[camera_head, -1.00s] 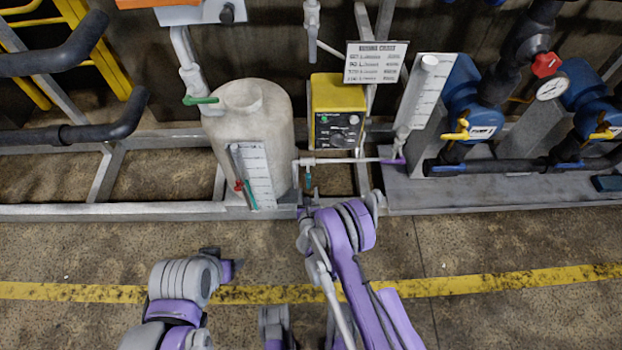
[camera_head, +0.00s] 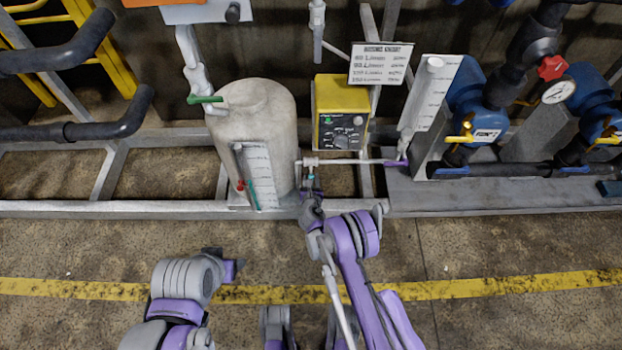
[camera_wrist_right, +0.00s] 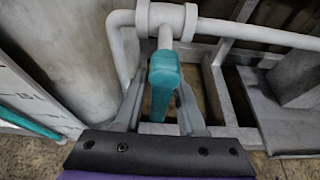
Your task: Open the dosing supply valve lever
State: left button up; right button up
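The dosing supply valve lever is a teal handle (camera_wrist_right: 163,85) below a white pipe fitting. In the head view the lever (camera_head: 310,181) is a small teal spot under the thin white pipe right of the tank, mostly hidden by my right wrist. My right gripper (camera_wrist_right: 161,92) is at the lever, its two grey fingers apart, one on each side of the handle. Whether either finger touches it I cannot tell.
A white tank (camera_head: 253,120) with a level gauge stands to the left, a green-handled valve (camera_head: 205,99) beside its top. A yellow control box (camera_head: 341,112) is behind the pipe. Blue pumps (camera_head: 475,118) stand at right. The floor in front is clear.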

grip_shut()
dwell(1.2)
